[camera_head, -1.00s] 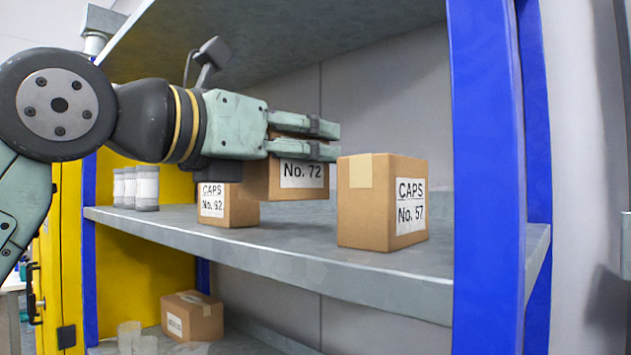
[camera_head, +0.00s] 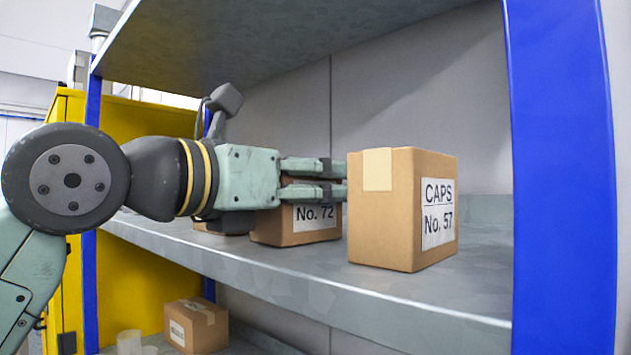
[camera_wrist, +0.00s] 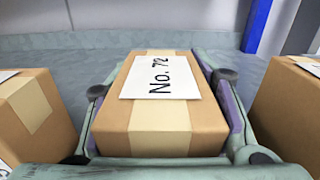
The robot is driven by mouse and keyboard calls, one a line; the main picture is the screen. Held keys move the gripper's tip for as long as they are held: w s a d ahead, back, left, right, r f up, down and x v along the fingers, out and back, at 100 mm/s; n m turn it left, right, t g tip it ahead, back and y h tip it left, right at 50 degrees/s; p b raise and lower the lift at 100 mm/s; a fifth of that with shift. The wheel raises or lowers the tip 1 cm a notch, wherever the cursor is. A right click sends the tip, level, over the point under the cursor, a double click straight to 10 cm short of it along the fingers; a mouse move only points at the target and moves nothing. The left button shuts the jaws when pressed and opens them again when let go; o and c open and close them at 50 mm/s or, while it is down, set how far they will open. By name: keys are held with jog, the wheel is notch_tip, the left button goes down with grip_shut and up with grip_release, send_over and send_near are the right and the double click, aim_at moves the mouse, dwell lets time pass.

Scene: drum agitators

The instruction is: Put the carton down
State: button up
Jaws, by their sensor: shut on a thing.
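The carton marked No. 72 (camera_head: 290,232) is a brown box with a white label and pale tape. In the wrist view the same carton (camera_wrist: 178,118) fills the middle, with a finger along each side.
The carton CAPS No. 57 (camera_head: 385,218) stands to the right, close by. Another carton (camera_head: 208,231) is mostly hidden behind my wrist on the left. The wrist view shows cartons (camera_wrist: 30,112) (camera_wrist: 288,108) on both sides. A blue post (camera_head: 560,180) bounds the right; another shelf hangs above.

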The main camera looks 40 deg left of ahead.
jog(key=shift+f, duration=0.15)
jog(key=o, duration=1.3)
jog(key=shift+r, duration=0.2)
jog(key=s+b, duration=0.1)
jog(key=s, duration=0.3)
jog(key=s+a+b, duration=0.1)
jog(key=s, duration=0.3)
jog(key=s+b, duration=0.1)
jog(key=s, duration=0.3)
jog(key=shift+a, duration=0.2)
